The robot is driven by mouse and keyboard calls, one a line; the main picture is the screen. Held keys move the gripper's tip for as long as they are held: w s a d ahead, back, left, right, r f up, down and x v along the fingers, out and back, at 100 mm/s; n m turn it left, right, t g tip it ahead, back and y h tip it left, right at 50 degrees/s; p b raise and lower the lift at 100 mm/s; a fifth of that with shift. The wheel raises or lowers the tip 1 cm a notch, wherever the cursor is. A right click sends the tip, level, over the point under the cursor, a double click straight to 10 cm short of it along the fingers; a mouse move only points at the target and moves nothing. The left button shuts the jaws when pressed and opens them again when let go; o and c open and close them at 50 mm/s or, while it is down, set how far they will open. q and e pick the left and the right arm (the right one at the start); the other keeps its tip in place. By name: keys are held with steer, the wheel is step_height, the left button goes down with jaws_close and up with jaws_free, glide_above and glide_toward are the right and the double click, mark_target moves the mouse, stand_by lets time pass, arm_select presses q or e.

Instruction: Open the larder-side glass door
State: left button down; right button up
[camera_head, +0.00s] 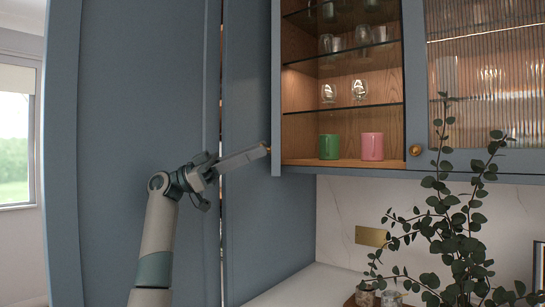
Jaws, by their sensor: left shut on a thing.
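The larder-side glass door (276,85) stands swung out from the wall cabinet and shows nearly edge-on as a narrow blue strip. Its pane cannot be made out at this angle. The brass knob (268,148) sits low on the door, on its left-facing side. My left gripper (262,152) reaches up from the lower left and is shut on this knob; its fingers hide part of it. My right gripper is not in view.
A tall blue panel (245,220) stands close behind my gripper. A leafy plant (460,220) rises at right.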

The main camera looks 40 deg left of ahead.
arm_select(q)
steer(key=shift+s+a, duration=0.15)
steer(key=shift+a, duration=0.2)
steer(key=c, duration=1.4)
jaws_free()
steer(key=shift+c, duration=0.2)
steer(key=shift+r, duration=0.1)
